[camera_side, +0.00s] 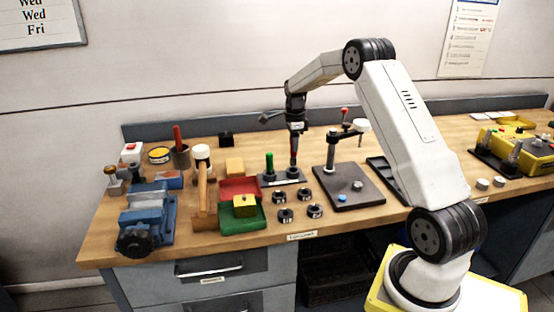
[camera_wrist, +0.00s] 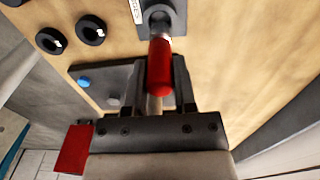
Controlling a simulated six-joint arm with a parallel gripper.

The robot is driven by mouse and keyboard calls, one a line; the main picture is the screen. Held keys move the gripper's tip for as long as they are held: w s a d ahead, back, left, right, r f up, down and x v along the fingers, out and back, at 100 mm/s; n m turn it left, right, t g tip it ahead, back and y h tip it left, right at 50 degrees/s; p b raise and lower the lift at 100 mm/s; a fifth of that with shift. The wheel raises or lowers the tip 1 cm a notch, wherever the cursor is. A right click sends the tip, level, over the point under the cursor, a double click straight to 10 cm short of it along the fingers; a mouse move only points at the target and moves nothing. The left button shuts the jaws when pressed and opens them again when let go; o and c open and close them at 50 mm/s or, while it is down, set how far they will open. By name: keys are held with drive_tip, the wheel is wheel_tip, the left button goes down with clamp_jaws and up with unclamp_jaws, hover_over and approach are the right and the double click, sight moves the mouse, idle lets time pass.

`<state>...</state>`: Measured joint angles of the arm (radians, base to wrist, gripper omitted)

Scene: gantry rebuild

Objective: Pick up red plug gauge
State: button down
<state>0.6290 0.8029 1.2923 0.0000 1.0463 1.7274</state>
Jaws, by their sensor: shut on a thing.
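The red plug gauge (camera_side: 294,148) stands upright at the right socket of a small dark stand (camera_side: 266,183), below my wrist. My gripper (camera_side: 295,136) points down and is shut on its red handle. In the wrist view the red handle (camera_wrist: 160,66) lies between the two dark fingers of my gripper (camera_wrist: 162,78). The gauge's lower end meets or hangs just over the black ring of the socket (camera_wrist: 160,17); I cannot tell whether it is raised. A green plug gauge (camera_side: 269,161) stands in the left socket.
Several black rings (camera_side: 285,214) lie in front of the stand. A dark plate with an upright post (camera_side: 331,155) is close on the right. Red and green trays (camera_side: 228,223), a mallet (camera_side: 202,186) and a blue vise (camera_side: 147,215) stand left.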

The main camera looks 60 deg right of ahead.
drive_tip(key=shift+r, duration=1.75)
